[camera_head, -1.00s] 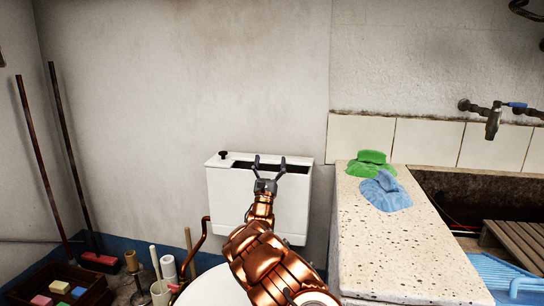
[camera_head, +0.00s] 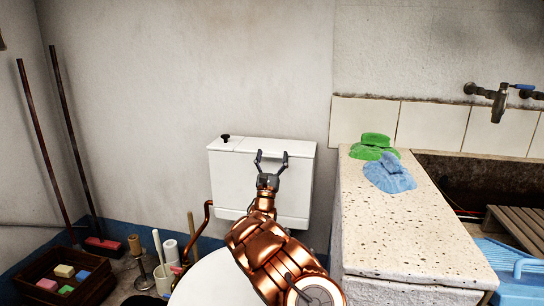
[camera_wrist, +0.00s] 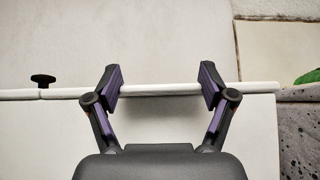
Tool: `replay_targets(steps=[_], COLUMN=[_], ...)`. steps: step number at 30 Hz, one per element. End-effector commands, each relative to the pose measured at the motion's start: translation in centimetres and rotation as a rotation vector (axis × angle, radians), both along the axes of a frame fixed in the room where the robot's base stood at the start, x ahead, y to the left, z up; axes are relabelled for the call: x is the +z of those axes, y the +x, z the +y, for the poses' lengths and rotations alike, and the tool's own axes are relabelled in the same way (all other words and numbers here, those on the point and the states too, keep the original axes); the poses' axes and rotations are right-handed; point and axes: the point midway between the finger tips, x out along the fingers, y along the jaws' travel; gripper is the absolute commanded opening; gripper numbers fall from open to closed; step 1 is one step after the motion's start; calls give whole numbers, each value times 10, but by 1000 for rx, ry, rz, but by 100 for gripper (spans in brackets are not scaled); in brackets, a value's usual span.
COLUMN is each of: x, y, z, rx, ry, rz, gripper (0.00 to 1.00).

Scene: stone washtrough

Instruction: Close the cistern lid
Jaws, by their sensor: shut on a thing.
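The white cistern (camera_head: 232,175) stands against the wall, and its front also shows in the wrist view (camera_wrist: 45,135). Its lid (camera_head: 300,147) lies flat across the top, with no dark opening visible. In the wrist view the lid (camera_wrist: 160,89) is a thin white edge running level across the picture. My gripper (camera_head: 272,157) is at the lid's front edge, shut on it. In the wrist view its two fingers (camera_wrist: 161,86) stand well apart, overlapping the lid edge. Exact finger contact is hard to see.
A black knob (camera_head: 225,137) stands on the cistern's left top. A speckled stone counter (camera_head: 385,235) with green (camera_head: 375,145) and blue (camera_head: 390,174) cloths is close on the right. A brown crate (camera_head: 30,285) and poles stand left.

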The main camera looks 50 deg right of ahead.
Motion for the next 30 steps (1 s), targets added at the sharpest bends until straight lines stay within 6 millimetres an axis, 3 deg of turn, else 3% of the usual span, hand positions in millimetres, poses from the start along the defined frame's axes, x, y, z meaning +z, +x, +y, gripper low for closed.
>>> replay_targets(steps=[1, 2, 6, 20, 30], x=[-15, -15, -13, -12, -52], y=[7, 7, 6, -1, -16], z=[3, 3, 2, 3, 36], rx=[12, 12, 11, 1, 3], ry=[18, 18, 14, 9, 9], rz=[22, 22, 18, 8, 12], gripper=[20, 85, 100, 100, 100])
